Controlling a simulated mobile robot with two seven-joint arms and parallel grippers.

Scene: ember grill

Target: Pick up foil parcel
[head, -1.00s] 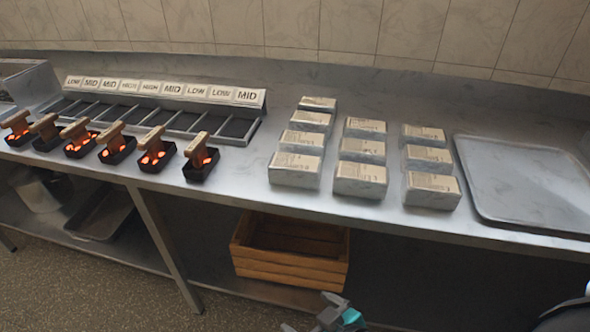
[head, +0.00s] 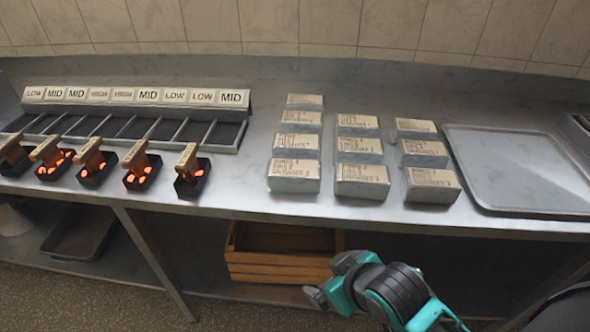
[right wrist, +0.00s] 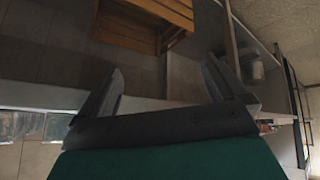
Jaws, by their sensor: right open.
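Several foil parcels (head: 361,181) with printed labels stand in three columns on the steel counter (head: 240,190) in the head view. The left column's front parcel is (head: 293,177) and the right column's front parcel is (head: 432,185). My right gripper (head: 316,297) is in front of the counter and below its edge, apart from the parcels. In the right wrist view its two fingers (right wrist: 162,88) are spread with nothing between them. Foil parcels (right wrist: 18,124) also show at that view's left edge. My left gripper is not in view.
A grey tray (head: 520,205) lies right of the parcels. Several black coal boxes with wooden handles and glowing coals (head: 140,172) stand at the left, before a slotted rack with LOW, MID and HIGH labels (head: 130,95). A wooden crate (head: 275,262) sits on the shelf below.

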